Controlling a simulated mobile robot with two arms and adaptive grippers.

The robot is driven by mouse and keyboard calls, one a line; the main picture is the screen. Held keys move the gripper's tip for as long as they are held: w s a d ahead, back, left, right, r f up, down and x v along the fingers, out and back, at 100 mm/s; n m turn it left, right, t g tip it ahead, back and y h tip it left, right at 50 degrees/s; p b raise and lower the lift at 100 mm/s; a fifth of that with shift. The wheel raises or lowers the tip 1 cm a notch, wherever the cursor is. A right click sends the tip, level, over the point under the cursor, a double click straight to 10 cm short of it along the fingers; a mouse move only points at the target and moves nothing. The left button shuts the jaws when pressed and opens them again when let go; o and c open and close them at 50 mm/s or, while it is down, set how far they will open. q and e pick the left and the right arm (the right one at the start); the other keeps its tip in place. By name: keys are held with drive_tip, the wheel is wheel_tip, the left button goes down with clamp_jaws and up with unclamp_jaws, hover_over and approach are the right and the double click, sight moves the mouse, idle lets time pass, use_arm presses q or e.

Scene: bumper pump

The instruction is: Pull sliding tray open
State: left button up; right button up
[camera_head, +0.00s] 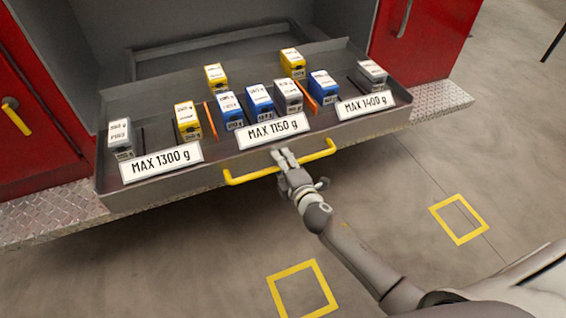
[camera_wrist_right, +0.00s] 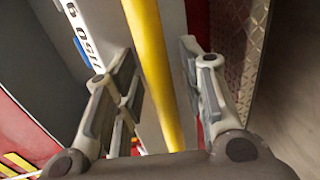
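The grey sliding tray (camera_head: 215,176) sticks out of the red cabinet, its front panel clear of the cabinet face. A yellow bar handle (camera_head: 240,180) runs along its front. My right gripper (camera_head: 284,157) is at the middle of this handle. In the right wrist view the yellow handle (camera_wrist_right: 152,60) passes between the two fingers of the right gripper (camera_wrist_right: 158,85). The fingers stand apart, with a visible gap on each side of the bar. My left gripper is not in view.
Yellow, blue and grey boxes (camera_head: 260,103) stand in the tray behind white weight labels (camera_head: 273,131). Red cabinet doors (camera_head: 420,40) flank it. A diamond-plate step (camera_head: 440,102) runs below. Yellow squares (camera_head: 302,290) mark the open floor in front.

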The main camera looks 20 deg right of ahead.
drive_tip(key=shift+s, duration=0.2)
drive_tip(key=s+r, duration=0.2)
drive_tip(key=s, duration=0.9)
drive_tip(key=shift+s+d+r, duration=0.2)
drive_tip(key=shift+r, duration=0.05)
drive_tip(key=s+d+f+m+g, duration=0.1)
drive_tip(key=s+f+m+g, duration=0.35)
drive_tip(key=f, duration=0.95)
drive_tip(key=s+d+f+m+g, duration=0.25)
drive_tip(key=s+f, duration=0.35)
drive_tip(key=f, duration=0.8)
drive_tip(key=s+f+m+g, duration=0.2)
drive_tip(key=s+f, duration=0.3)
drive_tip(key=s, duration=0.4)
drive_tip(key=s+f+m+g+p, duration=0.1)
drive_tip(key=s+f+m+g, duration=0.2)
drive_tip(key=s+f, duration=0.3)
drive_tip(key=s+f+m+g, duration=0.2)
drive_tip(key=s+f+m, duration=0.2)
drive_tip(key=s, duration=1)
wheel_tip(320, 180, down, 2)
drive_tip(key=shift+s+a+f+g+h, duration=0.1)
drive_tip(key=shift+s+a+g+h, duration=0.15)
drive_tip(key=shift+a+g, duration=0.2)
